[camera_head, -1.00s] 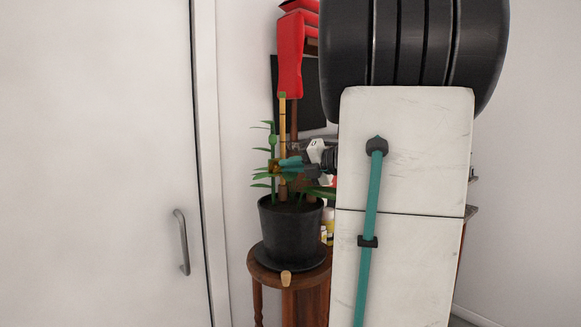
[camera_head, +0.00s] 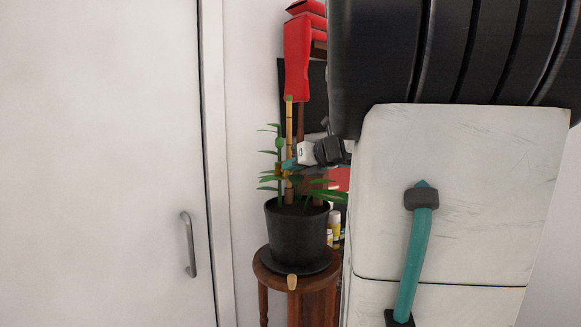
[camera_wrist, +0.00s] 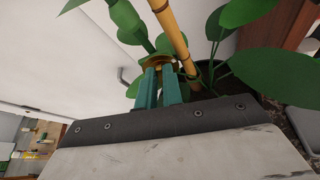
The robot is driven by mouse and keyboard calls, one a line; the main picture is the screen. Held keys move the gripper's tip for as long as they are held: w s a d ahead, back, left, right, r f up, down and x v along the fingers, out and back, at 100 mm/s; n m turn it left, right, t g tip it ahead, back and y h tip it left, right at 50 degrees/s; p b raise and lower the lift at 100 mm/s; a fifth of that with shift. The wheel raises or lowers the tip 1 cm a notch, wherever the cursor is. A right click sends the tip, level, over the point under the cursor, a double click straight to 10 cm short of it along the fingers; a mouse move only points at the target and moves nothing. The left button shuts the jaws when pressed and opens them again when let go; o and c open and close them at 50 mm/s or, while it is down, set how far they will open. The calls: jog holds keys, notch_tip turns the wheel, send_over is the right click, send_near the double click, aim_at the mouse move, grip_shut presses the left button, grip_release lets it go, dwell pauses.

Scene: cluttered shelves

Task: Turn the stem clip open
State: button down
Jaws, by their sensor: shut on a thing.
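A plant with green leaves stands in a black pot (camera_head: 297,236), beside a yellow bamboo stake (camera_head: 289,130). The stem clip (camera_wrist: 158,62) is a small brown-gold piece between the green stem and the stake in the wrist view; it shows in the head view as a small orange-brown spot (camera_head: 279,171). My gripper (camera_wrist: 164,72) has teal fingers, close together and shut on the clip. The fingertips partly hide the clip, so I cannot tell how far it is turned.
The pot rests on a black saucer on a round wooden stool (camera_head: 268,268). A white door with a metal handle (camera_head: 188,243) is at the left. Small bottles (camera_head: 334,224) stand behind the pot. Broad leaves (camera_wrist: 275,65) crowd the gripper's right side.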

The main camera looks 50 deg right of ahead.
jog(key=shift+a+r+n+h, duration=0.1)
jog(key=shift+a+n+h, duration=0.1)
jog(key=shift+n+h, duration=0.4)
dwell(0.3)
jog(key=c, duration=1.5)
grip_release()
jog(key=shift+c, duration=0.2)
jog(key=v, duration=0.7)
jog(key=shift+s+a+r, duration=0.1)
jog(key=shift+s+r, duration=0.1)
jog(key=shift+s, duration=0.1)
